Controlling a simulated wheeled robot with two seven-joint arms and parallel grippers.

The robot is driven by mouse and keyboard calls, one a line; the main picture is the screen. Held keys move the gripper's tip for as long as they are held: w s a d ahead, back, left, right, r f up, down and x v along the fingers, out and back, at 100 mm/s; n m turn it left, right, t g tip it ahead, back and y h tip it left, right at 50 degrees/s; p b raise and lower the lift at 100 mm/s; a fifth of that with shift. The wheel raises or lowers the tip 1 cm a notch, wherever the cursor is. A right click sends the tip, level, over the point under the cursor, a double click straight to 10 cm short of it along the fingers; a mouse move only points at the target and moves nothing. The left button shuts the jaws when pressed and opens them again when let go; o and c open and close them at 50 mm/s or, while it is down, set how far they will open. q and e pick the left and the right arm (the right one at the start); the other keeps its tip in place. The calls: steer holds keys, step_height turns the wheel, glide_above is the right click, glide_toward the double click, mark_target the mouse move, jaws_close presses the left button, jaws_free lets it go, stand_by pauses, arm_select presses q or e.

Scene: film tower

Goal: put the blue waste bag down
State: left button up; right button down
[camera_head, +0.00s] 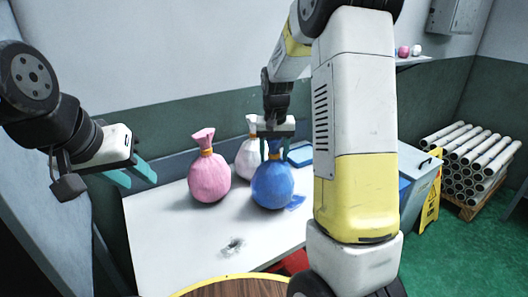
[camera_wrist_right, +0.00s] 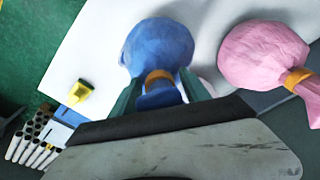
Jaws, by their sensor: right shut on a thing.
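The blue waste bag (camera_head: 272,186) is round with an orange tie at its neck. It is upright at the white table (camera_head: 150,240); I cannot tell whether its base touches the top. My right gripper (camera_head: 275,146) is shut on its neck from above. In the right wrist view the blue bag (camera_wrist_right: 158,48) sits between the teal fingers (camera_wrist_right: 160,95). My left gripper (camera_head: 132,176) is in the air left of the table, fingers apart, empty.
A pink bag (camera_head: 209,180) stands left of the blue one, and a white bag (camera_head: 248,158) stands behind. Blue items lie near the blue bag. A crumpled scrap (camera_head: 232,247) lies in front. The table's front left is mostly clear. A yellow floor sign (camera_head: 430,195) and stacked tubes (camera_head: 470,160) stand right.

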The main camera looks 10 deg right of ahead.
steer(key=shift+f, duration=0.55)
steer(key=c, duration=0.5)
jaws_free()
